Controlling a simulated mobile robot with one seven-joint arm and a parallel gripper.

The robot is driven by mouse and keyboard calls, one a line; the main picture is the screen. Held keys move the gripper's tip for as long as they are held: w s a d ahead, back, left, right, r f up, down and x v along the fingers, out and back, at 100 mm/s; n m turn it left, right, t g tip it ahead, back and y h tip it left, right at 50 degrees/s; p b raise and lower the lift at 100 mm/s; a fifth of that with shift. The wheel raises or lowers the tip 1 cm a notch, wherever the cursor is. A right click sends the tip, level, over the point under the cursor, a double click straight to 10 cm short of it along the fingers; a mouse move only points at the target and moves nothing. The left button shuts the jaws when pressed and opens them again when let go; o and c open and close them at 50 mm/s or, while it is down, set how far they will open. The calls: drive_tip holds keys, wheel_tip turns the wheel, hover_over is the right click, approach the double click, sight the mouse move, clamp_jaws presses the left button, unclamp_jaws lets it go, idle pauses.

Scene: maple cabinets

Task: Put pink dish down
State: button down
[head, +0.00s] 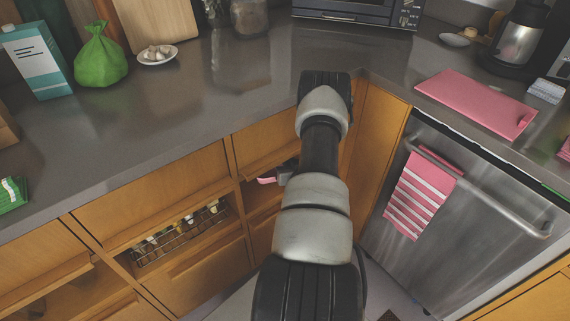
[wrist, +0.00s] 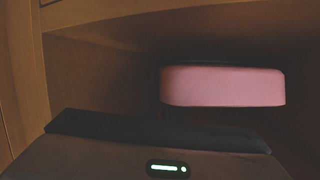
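The pink dish (head: 266,181) shows as a small pink sliver at the left end of my gripper (head: 285,174), in front of an open compartment in the lower cabinets. In the wrist view the pink dish (wrist: 222,87) is seen edge-on as a rounded pink band, within a dim wooden compartment. My gripper appears shut on the dish, though its fingertips are mostly hidden by shadow and by its own dark body, low in the wrist view. What lies directly under the dish is hidden.
The wooden compartment wall (wrist: 20,90) is close at left in the wrist view. A wire rack with bottles (head: 180,235) fills the neighbouring opening. A dishwasher (head: 460,230) with a striped towel (head: 418,194) stands at right. The grey counter (head: 200,100) is above.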

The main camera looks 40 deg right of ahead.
drive_tip(key=shift+w+d+f+b, duration=0.1)
drive_tip(key=shift+w+f+b, duration=0.15)
drive_tip(key=shift+f, duration=0.3)
drive_tip(key=shift+w+d+f+b, duration=0.15)
drive_tip(key=shift+f+b, duration=0.15)
drive_tip(key=shift+f, duration=0.25)
drive_tip(key=shift+w+d+f+b, duration=0.1)
drive_tip(key=shift+w+f+b, duration=0.15)
drive_tip(key=shift+f, duration=0.3)
drive_tip(key=shift+f, duration=0.15)
drive_tip(key=c, duration=2)
unclamp_jaws()
drive_tip(key=shift+s+a, duration=0.1)
drive_tip(key=p+v, duration=0.3)
drive_tip(key=v, duration=0.9)
